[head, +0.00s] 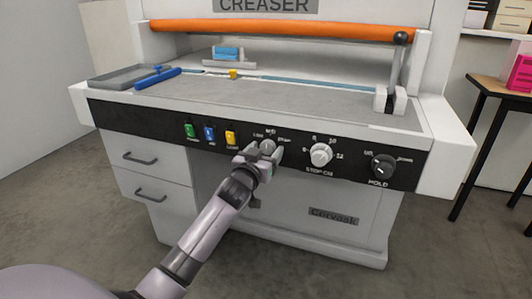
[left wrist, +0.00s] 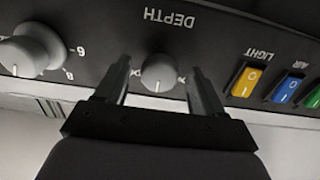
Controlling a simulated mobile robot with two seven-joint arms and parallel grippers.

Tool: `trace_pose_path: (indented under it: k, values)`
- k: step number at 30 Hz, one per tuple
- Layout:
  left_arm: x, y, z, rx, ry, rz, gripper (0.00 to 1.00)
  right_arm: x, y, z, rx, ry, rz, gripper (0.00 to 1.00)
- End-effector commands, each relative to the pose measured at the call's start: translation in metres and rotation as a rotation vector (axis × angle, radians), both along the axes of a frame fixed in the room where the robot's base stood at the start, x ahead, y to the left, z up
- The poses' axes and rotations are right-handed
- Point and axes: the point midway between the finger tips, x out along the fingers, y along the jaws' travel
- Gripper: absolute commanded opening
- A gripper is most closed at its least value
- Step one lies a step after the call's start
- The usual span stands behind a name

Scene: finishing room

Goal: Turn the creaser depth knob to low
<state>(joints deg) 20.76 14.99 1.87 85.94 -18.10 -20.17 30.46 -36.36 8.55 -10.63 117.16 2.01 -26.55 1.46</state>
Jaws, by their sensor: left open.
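The creaser depth knob (head: 268,146) is a small light grey round knob on the black front panel. Printed labels sit around its top in the head view, with low on its left. My left gripper (head: 261,158) is in front of this knob and partly covers it. In the left wrist view, which is upside down, the depth knob (left wrist: 159,70) stands between the two spread fingers of my left gripper (left wrist: 161,66), with a gap on each side. My right gripper is not in view.
The stop knob (head: 321,155) and black hold knob (head: 383,168) are to the right on the panel. Green, blue and yellow switches (head: 231,138) are to the left. The creaser table (head: 290,105) juts above the panel; drawers (head: 150,160) are below.

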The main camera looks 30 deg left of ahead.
Motion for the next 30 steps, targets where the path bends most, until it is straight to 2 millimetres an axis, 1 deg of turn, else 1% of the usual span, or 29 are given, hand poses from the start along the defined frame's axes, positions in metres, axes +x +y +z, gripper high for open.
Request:
trace_pose_path:
  k: [4,12,14,15,17,18,25,30]
  values:
    - [0.0057,0.0014,0.0002,0.0,0.0,0.0,0.69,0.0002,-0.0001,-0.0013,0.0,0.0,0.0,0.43]
    - [0.0063,0.0014,0.0003,0.0,0.0,0.0,0.69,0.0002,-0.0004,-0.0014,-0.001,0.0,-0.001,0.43]
    - [0.0062,0.0014,0.0002,0.0,0.0,0.0,0.49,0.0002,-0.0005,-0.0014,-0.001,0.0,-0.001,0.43]
    - [0.0062,0.0014,0.0002,0.0,0.0,0.0,0.36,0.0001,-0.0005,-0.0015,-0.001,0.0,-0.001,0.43]
    - [0.0061,0.0014,0.0001,0.0,0.0,0.0,0.16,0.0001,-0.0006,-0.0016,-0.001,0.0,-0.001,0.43]
    - [0.0061,0.0014,0.0001,0.0,0.0,0.0,0.14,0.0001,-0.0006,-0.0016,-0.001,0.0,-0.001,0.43]
    - [0.0061,0.0013,0.0003,-0.013,-0.003,0.0,0.14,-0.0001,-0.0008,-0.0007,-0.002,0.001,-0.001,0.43]
    - [0.0062,0.0005,0.0009,-0.07,-0.016,-0.001,0.14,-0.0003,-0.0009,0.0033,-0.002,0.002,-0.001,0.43]
